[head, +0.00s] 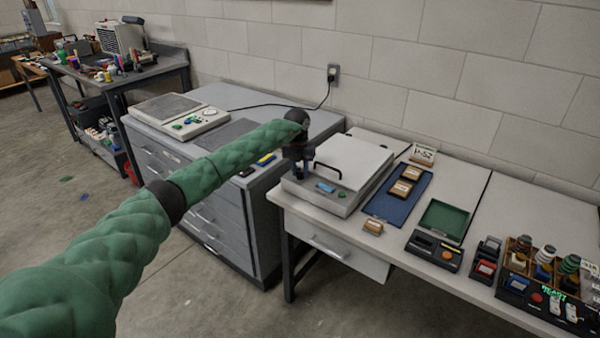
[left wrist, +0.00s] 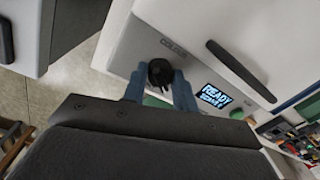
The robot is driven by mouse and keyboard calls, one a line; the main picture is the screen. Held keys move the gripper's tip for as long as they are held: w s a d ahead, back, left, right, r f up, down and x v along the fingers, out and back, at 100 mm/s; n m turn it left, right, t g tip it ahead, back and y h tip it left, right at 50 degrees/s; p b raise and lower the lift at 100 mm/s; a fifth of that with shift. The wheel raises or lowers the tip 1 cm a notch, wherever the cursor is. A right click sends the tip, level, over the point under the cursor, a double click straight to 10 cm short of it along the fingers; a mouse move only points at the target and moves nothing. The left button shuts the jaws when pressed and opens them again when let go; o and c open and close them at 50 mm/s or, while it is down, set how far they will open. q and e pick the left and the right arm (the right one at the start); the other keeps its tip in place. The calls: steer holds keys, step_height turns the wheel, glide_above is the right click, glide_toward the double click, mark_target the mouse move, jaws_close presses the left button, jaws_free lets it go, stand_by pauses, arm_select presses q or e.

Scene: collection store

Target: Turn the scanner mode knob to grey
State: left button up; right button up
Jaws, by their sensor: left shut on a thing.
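The scanner (head: 348,165) is a pale flatbed unit with a white lid and a dark handle, at the front of the bench in the head view. Its mode knob (left wrist: 160,71) is small, round and black, on the front panel. A label above it seems to read "COLOUR" (left wrist: 174,46). My left gripper (head: 298,168) is over the scanner's left front corner. In the left wrist view its two blue-grey fingers (left wrist: 158,80) are shut on the knob, one on each side. In the head view the gripper hides the knob. My right gripper is not in view.
A lit screen reading "READY" (left wrist: 221,97) is beside the knob. A blue tray (head: 380,210) with small boxed items, a green tray (head: 443,221) and a dark box with an orange button (head: 434,251) stand to the right. Grey drawers (head: 232,225) are to the left.

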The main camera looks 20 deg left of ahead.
mark_target(299, 172)
arm_select(q)
steer(key=n, duration=0.4)
steer(key=shift+n+b, duration=0.35)
steer(key=shift+n, duration=1.05)
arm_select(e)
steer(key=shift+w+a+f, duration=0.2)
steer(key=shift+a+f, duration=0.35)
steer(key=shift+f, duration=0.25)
arm_select(q)
steer(key=shift+r, duration=0.1)
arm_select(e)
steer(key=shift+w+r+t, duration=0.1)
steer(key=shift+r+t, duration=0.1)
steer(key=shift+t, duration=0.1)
arm_select(q)
steer(key=o, duration=1)
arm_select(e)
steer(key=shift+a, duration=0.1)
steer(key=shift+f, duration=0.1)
